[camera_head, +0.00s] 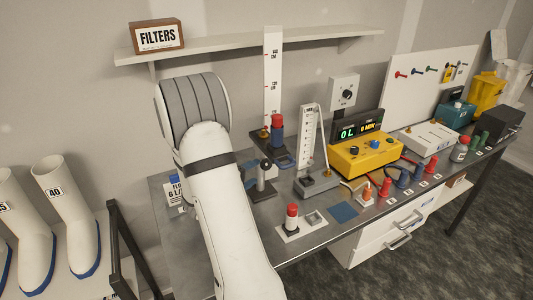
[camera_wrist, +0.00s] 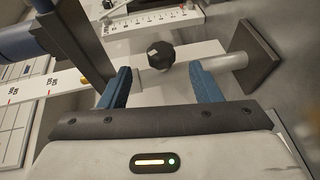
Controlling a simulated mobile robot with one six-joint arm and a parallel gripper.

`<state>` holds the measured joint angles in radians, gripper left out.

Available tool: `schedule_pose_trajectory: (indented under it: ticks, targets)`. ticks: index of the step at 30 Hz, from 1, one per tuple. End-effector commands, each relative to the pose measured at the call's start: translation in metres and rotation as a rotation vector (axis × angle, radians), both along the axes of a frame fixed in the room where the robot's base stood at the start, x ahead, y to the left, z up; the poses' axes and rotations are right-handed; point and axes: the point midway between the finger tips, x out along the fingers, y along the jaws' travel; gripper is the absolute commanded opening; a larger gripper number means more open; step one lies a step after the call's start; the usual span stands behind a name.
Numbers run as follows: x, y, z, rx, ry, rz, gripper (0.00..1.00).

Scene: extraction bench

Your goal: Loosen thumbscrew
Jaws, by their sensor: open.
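A black faceted knob (camera_wrist: 160,54), which looks like the thumbscrew, shows at the upper middle of the wrist view, in line with the gap between my fingers. A pale grey rod (camera_wrist: 226,62) on a dark square plate (camera_wrist: 256,54) lies just right of it. My gripper (camera_wrist: 162,82) is open, with one blue finger on each side of the gap and nothing held. I cannot tell how far the knob is beyond the fingertips. In the head view my white arm hides the gripper; a small grey post (camera_head: 262,180) on a dark base stands right of the arm.
A tall white scale (camera_head: 272,75) and a red-topped blue cylinder (camera_head: 277,130) stand behind the post. A yellow meter box (camera_head: 365,158) and coloured terminals are farther right. A shelf (camera_head: 240,43) with a FILTERS box (camera_head: 157,37) hangs above; white boots (camera_head: 65,210) stand at left.

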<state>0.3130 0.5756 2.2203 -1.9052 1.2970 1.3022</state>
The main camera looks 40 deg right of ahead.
Motion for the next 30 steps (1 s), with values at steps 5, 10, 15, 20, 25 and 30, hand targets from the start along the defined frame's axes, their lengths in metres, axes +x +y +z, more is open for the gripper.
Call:
schedule_pose_trajectory:
  ticks: [5,10,15,20,25,30]
  targets:
    - [0.001,-0.013,-0.002,0.010,-0.002,-0.005,0.57]
    - [0.003,-0.040,-0.004,0.009,-0.002,-0.006,0.57]
    - [0.005,-0.064,-0.009,0.008,-0.002,-0.005,0.57]
    - [0.006,-0.075,-0.012,0.008,-0.003,-0.003,0.57]
    - [0.007,-0.077,-0.013,0.007,-0.003,-0.002,0.57]
    - [0.007,-0.077,-0.013,0.007,-0.003,-0.002,0.53]
